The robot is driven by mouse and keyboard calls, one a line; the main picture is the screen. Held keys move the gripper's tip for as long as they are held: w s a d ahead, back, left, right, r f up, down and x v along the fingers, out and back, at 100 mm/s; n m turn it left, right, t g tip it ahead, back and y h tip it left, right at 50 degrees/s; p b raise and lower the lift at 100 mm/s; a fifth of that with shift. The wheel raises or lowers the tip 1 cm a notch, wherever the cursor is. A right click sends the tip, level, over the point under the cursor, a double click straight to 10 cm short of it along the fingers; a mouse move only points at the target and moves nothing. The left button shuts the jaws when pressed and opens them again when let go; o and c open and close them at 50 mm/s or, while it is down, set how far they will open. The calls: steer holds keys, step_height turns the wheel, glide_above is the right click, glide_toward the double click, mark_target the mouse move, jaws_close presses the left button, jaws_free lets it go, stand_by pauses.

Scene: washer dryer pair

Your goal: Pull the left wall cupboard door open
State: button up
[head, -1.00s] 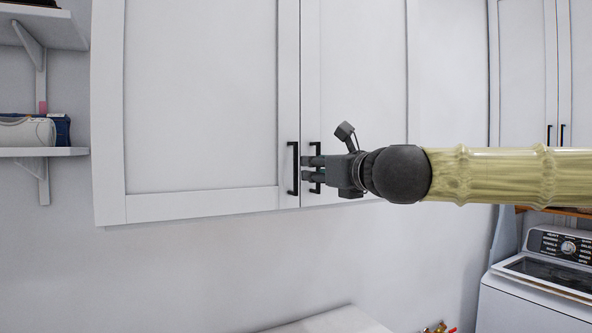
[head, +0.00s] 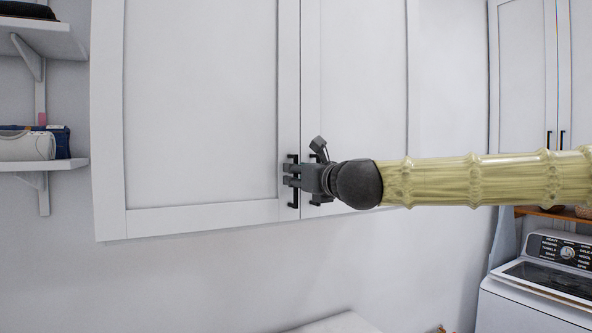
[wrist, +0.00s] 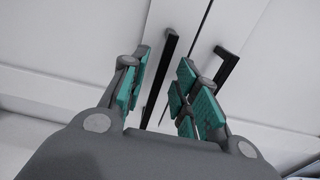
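The left wall cupboard door (head: 200,100) is a white framed panel and looks shut. Its black upright bar handle (head: 293,201) is at its lower right edge, partly hidden by my gripper. My gripper (head: 288,175) is at that handle, reaching in from the right. In the wrist view the teal-padded fingers are apart, and the left door's handle (wrist: 161,76) shows between them. I cannot tell whether a finger touches it. The right door's handle (wrist: 227,65) shows just beyond the right finger.
The right cupboard door (head: 360,80) looks shut beside the left one. White shelves (head: 45,165) with items stand at the far left. A washer (head: 545,275) is at the lower right, under another cupboard (head: 522,80). The wall below the left door is bare.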

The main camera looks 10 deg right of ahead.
steer(key=shift+w+a, duration=0.15)
steer(key=shift+w, duration=0.5)
jaws_close()
